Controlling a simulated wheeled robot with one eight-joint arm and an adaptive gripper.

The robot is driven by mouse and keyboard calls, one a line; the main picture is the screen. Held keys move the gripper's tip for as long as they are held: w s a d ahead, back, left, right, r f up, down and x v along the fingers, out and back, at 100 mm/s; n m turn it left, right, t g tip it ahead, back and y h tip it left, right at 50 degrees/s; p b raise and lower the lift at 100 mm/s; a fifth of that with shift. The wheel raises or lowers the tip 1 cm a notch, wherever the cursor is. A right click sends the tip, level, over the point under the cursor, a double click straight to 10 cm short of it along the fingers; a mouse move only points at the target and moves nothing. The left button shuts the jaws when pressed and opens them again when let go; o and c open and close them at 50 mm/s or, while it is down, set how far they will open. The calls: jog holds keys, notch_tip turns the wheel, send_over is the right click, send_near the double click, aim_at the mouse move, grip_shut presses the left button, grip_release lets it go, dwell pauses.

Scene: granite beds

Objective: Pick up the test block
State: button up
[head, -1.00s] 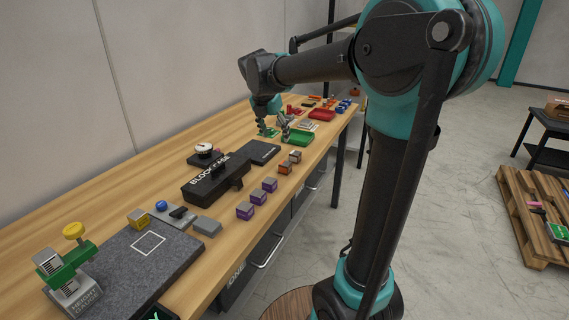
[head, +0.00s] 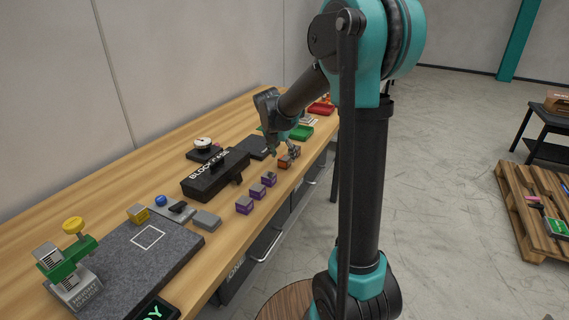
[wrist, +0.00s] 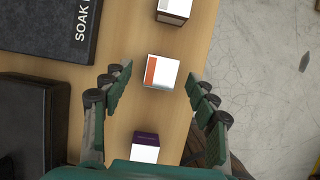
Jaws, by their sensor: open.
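Several small blocks stand in a row along the bench's front edge, and I cannot tell which one is the test block. An orange-sided block (head: 284,162) with a pale top is right below my gripper (head: 283,145); it also shows in the wrist view (wrist: 163,73). There it sits between the spread fingertips of my gripper (wrist: 158,76), which is open and empty above the bench. A brownish block (wrist: 174,13) lies beyond it. A purple block (wrist: 146,147) shows near the palm, and purple blocks (head: 257,192) stand nearer in the head view.
A black block case (head: 212,178) and a dark soak plate (wrist: 55,22) lie left of the row. A green tray (head: 301,132) stands beyond. The bench edge is close on the right.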

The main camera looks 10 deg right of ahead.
jog(key=shift+x, duration=1.45)
jog(key=shift+d, duration=0.1)
jog(key=shift+c, duration=0.3)
grip_shut()
